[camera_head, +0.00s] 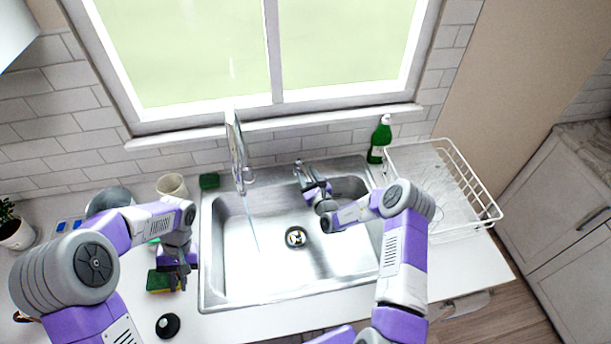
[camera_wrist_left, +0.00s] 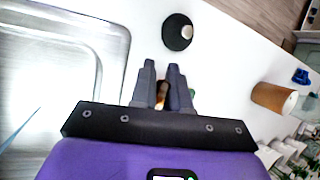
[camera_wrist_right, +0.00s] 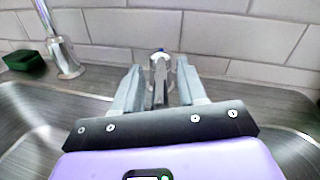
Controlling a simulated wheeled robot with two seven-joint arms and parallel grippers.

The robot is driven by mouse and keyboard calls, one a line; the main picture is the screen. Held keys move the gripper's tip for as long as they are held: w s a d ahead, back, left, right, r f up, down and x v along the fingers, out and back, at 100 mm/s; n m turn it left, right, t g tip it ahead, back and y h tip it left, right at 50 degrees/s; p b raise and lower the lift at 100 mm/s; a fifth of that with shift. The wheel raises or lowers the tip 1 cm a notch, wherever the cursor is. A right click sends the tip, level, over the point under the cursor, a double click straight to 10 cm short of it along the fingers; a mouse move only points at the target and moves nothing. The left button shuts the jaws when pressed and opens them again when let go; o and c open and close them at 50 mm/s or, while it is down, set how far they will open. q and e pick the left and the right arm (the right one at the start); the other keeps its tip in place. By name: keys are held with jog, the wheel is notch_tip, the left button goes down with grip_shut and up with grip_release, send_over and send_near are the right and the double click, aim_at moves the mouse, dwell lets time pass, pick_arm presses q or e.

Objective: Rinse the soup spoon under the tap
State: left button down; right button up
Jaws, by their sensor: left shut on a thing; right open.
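The tall chrome tap spout (camera_head: 236,150) stands behind the sink (camera_head: 225,285), and a thin blue stream of water (camera_head: 251,222) runs from it into the basin. My right gripper (camera_head: 314,184) is open at the tap's control (camera_head: 299,166); in the right wrist view this silver piece (camera_wrist_right: 160,68) sits between the parted fingers. Whether they touch it I cannot tell. My left gripper (camera_head: 178,281) is low over the counter left of the sink. In the left wrist view its fingers (camera_wrist_left: 163,78) are shut on a small brownish and pale thing. I cannot make out the soup spoon for certain.
A black round object (camera_head: 168,325) lies near the front edge. A green block (camera_head: 209,181) and cream cup (camera_head: 172,186) stand behind. A green bottle (camera_head: 380,140) and white rack (camera_head: 485,195) are right.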

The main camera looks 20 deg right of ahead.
jog(key=s, duration=1.2)
jog(key=shift+d, duration=0.1)
